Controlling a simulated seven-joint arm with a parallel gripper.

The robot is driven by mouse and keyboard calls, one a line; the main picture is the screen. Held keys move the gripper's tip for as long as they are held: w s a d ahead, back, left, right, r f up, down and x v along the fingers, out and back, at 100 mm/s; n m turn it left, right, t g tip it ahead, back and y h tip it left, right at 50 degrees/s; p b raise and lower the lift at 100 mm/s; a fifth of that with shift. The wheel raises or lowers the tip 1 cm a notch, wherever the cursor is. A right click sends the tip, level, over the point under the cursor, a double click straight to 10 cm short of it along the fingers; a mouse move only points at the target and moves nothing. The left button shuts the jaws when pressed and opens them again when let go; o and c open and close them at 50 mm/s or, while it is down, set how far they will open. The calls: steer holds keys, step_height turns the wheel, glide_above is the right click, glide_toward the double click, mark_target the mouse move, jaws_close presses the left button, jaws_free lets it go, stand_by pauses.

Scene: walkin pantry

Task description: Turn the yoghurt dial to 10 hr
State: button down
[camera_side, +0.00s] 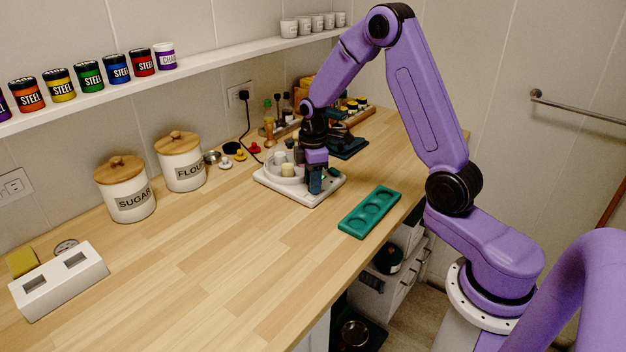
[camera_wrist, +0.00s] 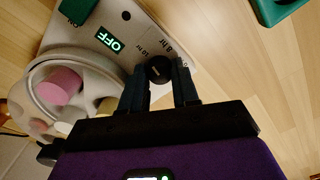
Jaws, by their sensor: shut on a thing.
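The yoghurt maker (camera_side: 283,183) is a pale white appliance on the wooden counter, holding several small jars. In the wrist view its panel (camera_wrist: 118,22) carries a lit display reading OFF and the printed labels "10 hr" and "8 hr". The dark round dial (camera_wrist: 158,70) sits beside those labels. My gripper (camera_wrist: 160,78) is shut on the dial, with one finger on each side of it. In the side view my gripper (camera_side: 315,186) comes down at the front right corner of the appliance and hides the dial. I cannot tell which label the dial's mark faces.
A green tray with round hollows (camera_side: 369,211) lies just right of the yoghurt maker. Sugar (camera_side: 126,188) and flour (camera_side: 181,161) canisters stand to the left, with a white two-slot block (camera_side: 59,280) farther left. Bottles stand behind. The counter's front middle is clear.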

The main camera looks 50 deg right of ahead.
steer(key=shift+w+r+n, duration=0.1)
steer(key=shift+n, duration=0.9)
steer(key=c, duration=0.8)
jaws_free()
steer(key=shift+c, duration=0.2)
step_height(320, 180, up, 17)
steer(key=shift+r, duration=0.2)
steer(key=shift+a, duration=0.15)
